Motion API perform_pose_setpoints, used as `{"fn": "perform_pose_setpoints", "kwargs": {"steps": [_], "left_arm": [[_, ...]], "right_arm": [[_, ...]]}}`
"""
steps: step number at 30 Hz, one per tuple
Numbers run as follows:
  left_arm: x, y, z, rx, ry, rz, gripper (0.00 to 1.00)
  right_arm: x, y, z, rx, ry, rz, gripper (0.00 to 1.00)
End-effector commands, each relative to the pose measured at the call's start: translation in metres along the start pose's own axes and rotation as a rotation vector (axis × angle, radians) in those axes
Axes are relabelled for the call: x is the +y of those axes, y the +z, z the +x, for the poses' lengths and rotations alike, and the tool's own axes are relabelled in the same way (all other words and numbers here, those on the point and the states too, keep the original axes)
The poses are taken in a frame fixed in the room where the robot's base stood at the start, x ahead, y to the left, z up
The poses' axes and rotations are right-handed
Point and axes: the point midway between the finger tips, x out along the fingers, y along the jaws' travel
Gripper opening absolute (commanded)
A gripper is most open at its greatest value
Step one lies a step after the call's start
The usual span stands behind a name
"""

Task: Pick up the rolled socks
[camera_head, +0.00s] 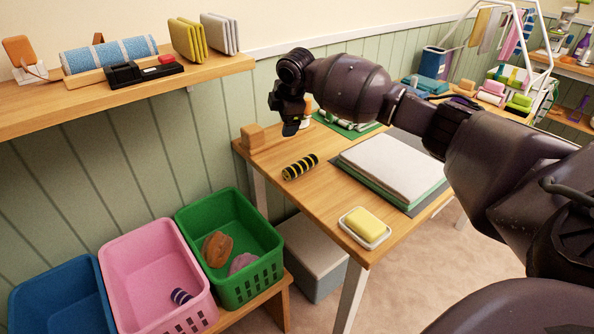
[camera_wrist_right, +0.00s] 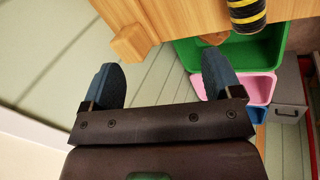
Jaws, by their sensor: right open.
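The rolled socks appear to be the black-and-yellow striped roll (camera_head: 300,167), lying on the wooden table near its left edge. In the right wrist view the striped roll (camera_wrist_right: 247,14) shows at the top edge, partly cut off. A smaller dark striped roll (camera_head: 181,296) lies in the pink bin; I cannot tell whether it is socks too. My right gripper (camera_head: 290,129) is above the table's back left part, behind and above the striped roll. In its wrist view the gripper (camera_wrist_right: 162,80) has its fingers wide apart with nothing between them. My left gripper is not in view.
A wooden block (camera_head: 253,137) stands at the table's back left corner. Green (camera_head: 257,285), pink (camera_head: 135,236) and blue (camera_head: 60,300) bins stand lower left. A shelf (camera_head: 120,96) overhangs the left.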

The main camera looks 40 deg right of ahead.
Motion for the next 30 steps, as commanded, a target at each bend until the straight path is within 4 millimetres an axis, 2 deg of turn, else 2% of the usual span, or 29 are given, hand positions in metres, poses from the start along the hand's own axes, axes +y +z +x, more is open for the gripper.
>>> {"fn": "perform_pose_setpoints", "kwargs": {"steps": [2, 6, 9, 17, 25, 30], "left_arm": [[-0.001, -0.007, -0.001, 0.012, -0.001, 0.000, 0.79], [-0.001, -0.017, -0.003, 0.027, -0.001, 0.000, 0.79], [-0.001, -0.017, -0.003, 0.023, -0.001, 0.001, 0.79], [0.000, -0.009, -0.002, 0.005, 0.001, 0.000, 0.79], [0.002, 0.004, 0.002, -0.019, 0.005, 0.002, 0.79], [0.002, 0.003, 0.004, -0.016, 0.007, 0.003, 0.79]], "right_arm": [[-0.015, 0.014, 0.001, -0.019, -0.115, -0.061, 0.85], [-0.043, 0.022, 0.001, -0.002, -0.305, -0.207, 0.85], [-0.054, 0.024, -0.003, 0.012, -0.382, -0.309, 0.85], [-0.061, 0.027, 0.003, 0.017, -0.407, -0.395, 0.85], [-0.076, 0.030, 0.039, 0.015, -0.410, -0.394, 0.85], [-0.080, 0.031, 0.051, 0.015, -0.405, -0.393, 0.85]]}}
